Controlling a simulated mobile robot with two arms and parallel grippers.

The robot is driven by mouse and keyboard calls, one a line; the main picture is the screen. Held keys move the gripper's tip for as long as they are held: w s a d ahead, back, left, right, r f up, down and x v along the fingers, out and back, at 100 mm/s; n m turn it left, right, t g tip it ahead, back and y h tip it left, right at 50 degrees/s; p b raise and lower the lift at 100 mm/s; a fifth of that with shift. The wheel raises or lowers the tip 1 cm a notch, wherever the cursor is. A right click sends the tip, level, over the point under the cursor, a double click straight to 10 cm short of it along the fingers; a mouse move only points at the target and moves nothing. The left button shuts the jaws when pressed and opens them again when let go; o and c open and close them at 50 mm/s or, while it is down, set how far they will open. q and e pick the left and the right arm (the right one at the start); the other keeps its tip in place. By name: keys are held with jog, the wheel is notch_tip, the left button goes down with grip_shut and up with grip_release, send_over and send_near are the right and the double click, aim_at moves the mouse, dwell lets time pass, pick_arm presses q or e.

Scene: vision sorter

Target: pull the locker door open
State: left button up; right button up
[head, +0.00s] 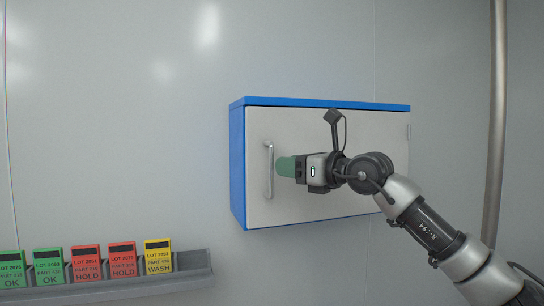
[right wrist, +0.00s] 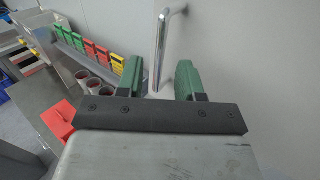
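The locker (head: 237,170) is a blue-framed box on the grey wall, with a pale door (head: 310,205) that sits shut in its frame. A vertical metal handle (head: 268,170) stands near the door's left edge. My right gripper (head: 284,167) has green fingers and points at the handle from the right. In the right wrist view the fingers (right wrist: 160,78) are apart, with nothing gripped. The handle (right wrist: 160,52) shows ahead of the gap between them; I cannot tell whether it touches a finger. My left gripper is not in view.
A grey rack (head: 130,287) at lower left holds green, red and yellow lot cards. A vertical pipe (head: 496,130) runs at the right. In the right wrist view, several cups (right wrist: 100,88) and a red object (right wrist: 60,118) are at left. The wall left of the locker is clear.

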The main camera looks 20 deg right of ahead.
aim_at(272, 164)
jog(key=p+x, duration=0.1)
jog(key=x, duration=0.4)
jog(key=shift+w+p, duration=0.1)
jog(key=shift+p, duration=0.3)
grip_shut()
